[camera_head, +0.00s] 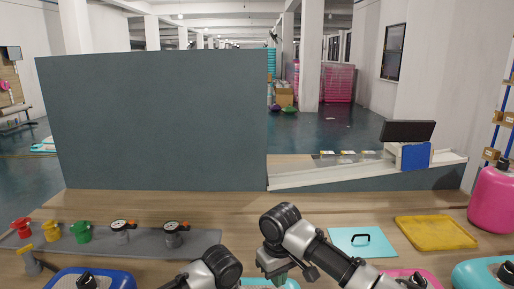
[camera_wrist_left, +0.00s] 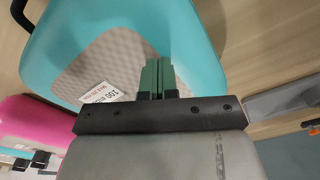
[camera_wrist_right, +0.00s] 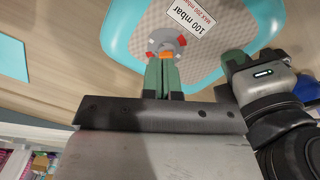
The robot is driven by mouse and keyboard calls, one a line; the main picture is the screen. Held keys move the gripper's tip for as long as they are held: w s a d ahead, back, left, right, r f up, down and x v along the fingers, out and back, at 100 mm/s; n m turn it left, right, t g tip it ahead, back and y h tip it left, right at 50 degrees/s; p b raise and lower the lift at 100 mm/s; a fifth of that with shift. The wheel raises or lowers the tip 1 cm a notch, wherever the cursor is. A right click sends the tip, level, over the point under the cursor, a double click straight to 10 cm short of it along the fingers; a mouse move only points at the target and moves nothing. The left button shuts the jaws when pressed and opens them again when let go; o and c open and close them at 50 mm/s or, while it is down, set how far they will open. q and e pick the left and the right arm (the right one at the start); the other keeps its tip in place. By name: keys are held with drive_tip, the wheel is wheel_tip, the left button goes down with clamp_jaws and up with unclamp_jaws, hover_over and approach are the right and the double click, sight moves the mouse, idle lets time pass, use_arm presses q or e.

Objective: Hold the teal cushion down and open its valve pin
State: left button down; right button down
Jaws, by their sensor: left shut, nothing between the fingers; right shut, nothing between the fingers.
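The teal cushion (camera_wrist_left: 100,22) has a grey textured top panel and a white pressure label in the left wrist view. It also shows in the right wrist view (camera_wrist_right: 118,42), and only a sliver of its edge shows in the head view. My left gripper (camera_wrist_left: 157,64) is shut and empty over the grey panel; whether it touches is unclear. My right gripper (camera_wrist_right: 161,60) is shut and empty, its tips right at the round grey valve (camera_wrist_right: 168,38) with red marks. An orange pin part (camera_wrist_right: 166,55) shows by the fingertips; contact cannot be told.
A blue unit (camera_head: 62,279) stands left, a pink one (camera_head: 425,276) and another teal one (camera_head: 468,270) right. Gauges (camera_head: 172,234) and coloured fittings (camera_head: 82,232) stand on a grey strip. A teal plate (camera_head: 345,236) and yellow tray (camera_head: 452,233) lie right. A dark panel (camera_head: 160,120) rises behind.

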drive_tip(key=shift+s+a+f, duration=0.25)
drive_tip(key=shift+a+f, duration=0.1)
drive_tip(key=shift+f, duration=0.7)
drive_tip(key=shift+s+a+f, duration=0.2)
drive_tip(key=shift+a+f, duration=0.15)
drive_tip(key=shift+f, duration=0.75)
drive_tip(key=shift+s+a+f, duration=0.25)
drive_tip(key=shift+a+f, duration=0.1)
drive_tip(key=shift+f, duration=0.7)
drive_tip(key=shift+w, duration=0.55)
drive_tip(key=shift+w+d, duration=0.15)
drive_tip(key=shift+d, duration=0.35)
drive_tip(key=shift+w+d, duration=0.15)
drive_tip(key=shift+w, duration=0.05)
drive_tip(key=shift+w+d, duration=0.1)
